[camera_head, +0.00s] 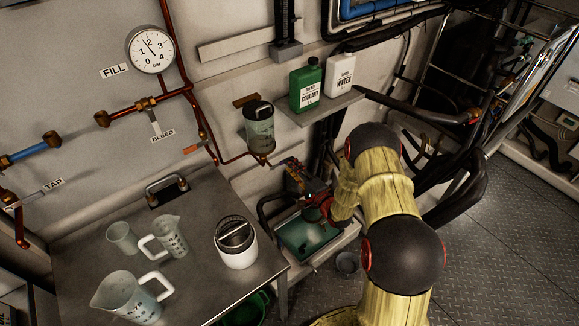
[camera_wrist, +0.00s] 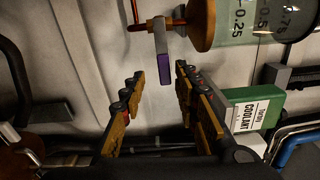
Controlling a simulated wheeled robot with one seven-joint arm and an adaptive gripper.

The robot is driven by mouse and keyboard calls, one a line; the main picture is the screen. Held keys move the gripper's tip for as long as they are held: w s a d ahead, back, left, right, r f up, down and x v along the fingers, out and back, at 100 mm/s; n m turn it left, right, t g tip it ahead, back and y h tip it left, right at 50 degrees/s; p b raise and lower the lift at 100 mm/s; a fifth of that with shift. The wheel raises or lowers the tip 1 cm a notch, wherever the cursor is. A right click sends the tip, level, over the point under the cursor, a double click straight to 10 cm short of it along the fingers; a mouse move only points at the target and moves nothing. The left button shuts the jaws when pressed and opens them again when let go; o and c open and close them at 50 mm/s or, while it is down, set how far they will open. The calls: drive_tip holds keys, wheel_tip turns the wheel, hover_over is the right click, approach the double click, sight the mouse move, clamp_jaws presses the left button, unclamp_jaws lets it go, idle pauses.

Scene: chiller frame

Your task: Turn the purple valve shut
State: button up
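The purple valve shows in the wrist view as a flat lever with a grey upper part and a purple end (camera_wrist: 165,69). It hangs from a thin copper pipe beside the metal end of a clear graduated vessel (camera_wrist: 248,22). My gripper (camera_wrist: 160,76) is open, with one finger on each side of the lever's purple end in the picture. Gaps show on both sides, and I see no contact; depth is hard to judge. In the head view my gripper (camera_head: 291,174) is below and right of the vessel (camera_head: 260,130). The purple lever cannot be made out there.
A shelf (camera_head: 322,108) holds a green coolant bottle (camera_head: 306,87) and a white water bottle (camera_head: 339,76). A green-lined tray (camera_head: 305,236) lies under my gripper. A bench at left holds jugs (camera_head: 130,297) and a white canister (camera_head: 236,243).

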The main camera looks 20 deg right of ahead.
drive_tip(key=v, duration=1)
drive_tip(key=shift+s, duration=0.2)
drive_tip(key=shift+d, duration=0.1)
